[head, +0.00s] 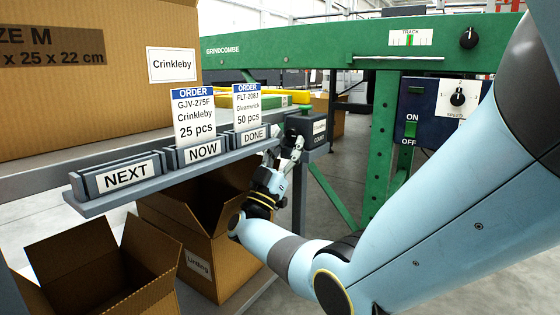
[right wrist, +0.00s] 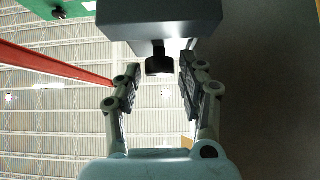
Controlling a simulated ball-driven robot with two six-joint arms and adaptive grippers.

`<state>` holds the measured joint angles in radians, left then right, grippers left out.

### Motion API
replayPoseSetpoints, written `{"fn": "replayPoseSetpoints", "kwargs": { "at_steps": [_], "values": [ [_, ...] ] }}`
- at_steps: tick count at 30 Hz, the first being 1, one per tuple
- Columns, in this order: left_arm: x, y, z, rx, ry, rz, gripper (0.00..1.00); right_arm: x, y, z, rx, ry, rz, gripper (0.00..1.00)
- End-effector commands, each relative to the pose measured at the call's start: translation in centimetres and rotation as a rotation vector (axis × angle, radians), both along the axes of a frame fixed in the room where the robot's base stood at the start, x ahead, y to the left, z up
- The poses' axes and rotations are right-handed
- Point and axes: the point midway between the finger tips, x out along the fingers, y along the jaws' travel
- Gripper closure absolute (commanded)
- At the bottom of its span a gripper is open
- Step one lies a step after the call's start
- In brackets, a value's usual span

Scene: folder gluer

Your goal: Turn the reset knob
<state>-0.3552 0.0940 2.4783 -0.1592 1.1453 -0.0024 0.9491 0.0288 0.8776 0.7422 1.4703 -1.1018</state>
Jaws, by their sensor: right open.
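A dark knob (right wrist: 158,63) hangs from the underside of a dark grey box (right wrist: 160,20) in the right wrist view. No label on it can be read there. In the head view a small grey box (head: 319,128) with a green button on top stands at the right end of the order rail. It seems to be the same box, and its underside is hidden. My right gripper (head: 284,150) is open below and beside it. In the right wrist view its fingers stand either side of the knob, with gaps and no clear contact. My left gripper is not in view.
The order rail (head: 124,192) with order cards runs left of the gripper. Open cartons (head: 205,250) stand below it. A green machine frame (head: 384,150) carries a track knob (head: 468,38), a speed knob (head: 458,98) and an on/off switch (head: 409,130).

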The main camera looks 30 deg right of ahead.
Motion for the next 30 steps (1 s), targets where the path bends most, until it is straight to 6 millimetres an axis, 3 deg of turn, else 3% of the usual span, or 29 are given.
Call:
{"fn": "replayPoseSetpoints", "kwargs": {
  "at_steps": [12,19,30],
  "values": [
    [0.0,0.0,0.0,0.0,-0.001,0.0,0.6,-2.3,6.0,-6.4,0.001,0.005,0.001,0.6],
    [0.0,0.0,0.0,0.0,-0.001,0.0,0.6,-2.8,7.2,-7.7,0.001,0.003,0.001,0.6],
    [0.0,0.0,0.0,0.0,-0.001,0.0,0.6,-3.0,7.4,-8.0,0.001,0.001,0.001,0.6]
  ]
}}
